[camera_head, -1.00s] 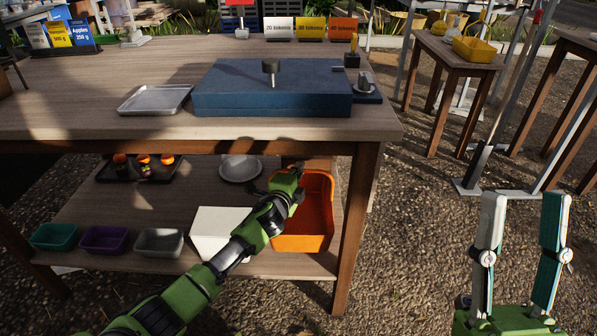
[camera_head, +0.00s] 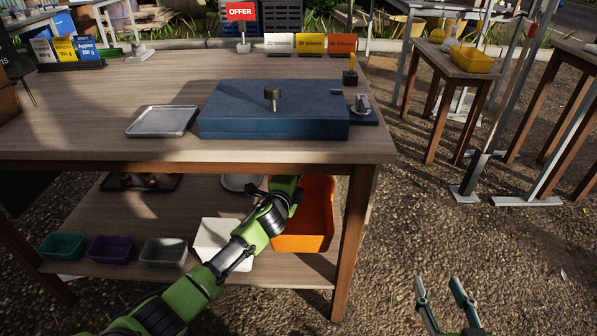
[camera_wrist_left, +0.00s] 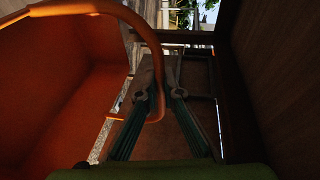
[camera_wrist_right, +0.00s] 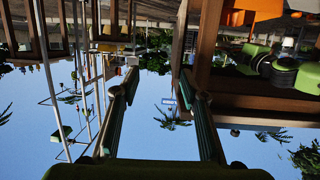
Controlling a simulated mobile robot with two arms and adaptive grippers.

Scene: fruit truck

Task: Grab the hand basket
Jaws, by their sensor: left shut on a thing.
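The orange hand basket (camera_head: 312,228) sits on the lower shelf at the right end of the wooden table. In the left wrist view its orange wall (camera_wrist_left: 60,85) fills the left side, and its curved handle (camera_wrist_left: 150,45) passes between my left gripper's fingers. My left gripper (camera_wrist_left: 160,72) is shut on this handle. In the head view its fingertips are hidden under the tabletop. My right gripper (camera_head: 438,283) is empty, with its fingers apart, to the right of the table. It shows open in the right wrist view (camera_wrist_right: 160,82).
The tabletop edge (camera_head: 200,157) overhangs the basket, and a table leg (camera_head: 355,240) stands just to its right. A white box (camera_head: 215,238) and several small bins, one grey (camera_head: 163,251), share the shelf.

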